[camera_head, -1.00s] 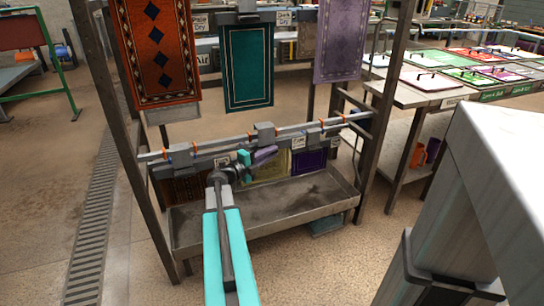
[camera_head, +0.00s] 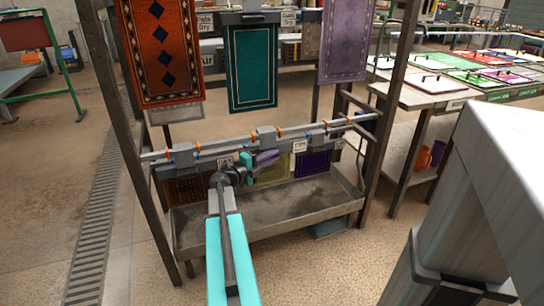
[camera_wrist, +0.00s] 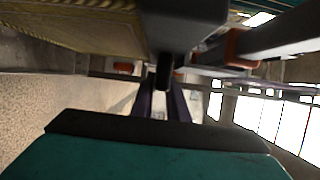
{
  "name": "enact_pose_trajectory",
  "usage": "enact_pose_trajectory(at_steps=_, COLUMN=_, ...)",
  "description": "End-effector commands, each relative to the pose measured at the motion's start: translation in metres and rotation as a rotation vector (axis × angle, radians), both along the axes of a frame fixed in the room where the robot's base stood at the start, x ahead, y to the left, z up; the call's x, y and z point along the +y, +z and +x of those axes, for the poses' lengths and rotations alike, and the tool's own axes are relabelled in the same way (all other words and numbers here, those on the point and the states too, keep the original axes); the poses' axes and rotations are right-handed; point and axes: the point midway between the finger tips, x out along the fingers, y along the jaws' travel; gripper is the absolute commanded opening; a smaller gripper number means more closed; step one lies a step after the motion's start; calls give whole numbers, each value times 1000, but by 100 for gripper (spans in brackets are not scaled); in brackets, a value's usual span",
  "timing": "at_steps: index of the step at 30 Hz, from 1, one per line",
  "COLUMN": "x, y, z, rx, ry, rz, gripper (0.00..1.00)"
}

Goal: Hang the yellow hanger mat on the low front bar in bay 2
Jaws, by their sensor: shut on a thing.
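The yellow hanger mat (camera_head: 274,171) hangs just behind my gripper (camera_head: 264,160) at the low front bar (camera_head: 205,147), near the middle of the rack. In the wrist view the mat (camera_wrist: 75,26) shows as a yellowish woven slab at upper left, beside a dark hanger block (camera_wrist: 182,22). My gripper (camera_wrist: 162,98) has its purple fingers closed around a dark post under that block. In the head view my gripper covers part of the mat. I cannot tell whether the hanger rests on the bar.
A dark patterned mat (camera_head: 190,189) hangs low on the left and a purple mat (camera_head: 312,163) on the right. Orange (camera_head: 161,45), teal (camera_head: 253,68) and lilac (camera_head: 345,40) mats hang above. A metal tray (camera_head: 285,208) lies below. Rack uprights (camera_head: 137,150) stand at both sides.

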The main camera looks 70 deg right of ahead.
Motion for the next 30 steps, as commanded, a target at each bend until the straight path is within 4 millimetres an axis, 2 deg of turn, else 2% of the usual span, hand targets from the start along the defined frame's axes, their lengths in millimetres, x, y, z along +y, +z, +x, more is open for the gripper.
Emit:
enact_pose_trajectory(at_steps=14, x=0, y=-3, z=0, rx=1, ry=0, rz=-2, gripper=0)
enact_pose_trajectory(at_steps=15, x=0, y=-3, z=0, rx=1, ry=0, rz=-2, gripper=19)
enact_pose_trajectory(at_steps=18, x=0, y=-3, z=0, rx=1, ry=-1, rz=-2, gripper=36)
enact_pose_trajectory(at_steps=30, x=2, y=-4, z=1, rx=0, ry=0, rz=1, gripper=36)
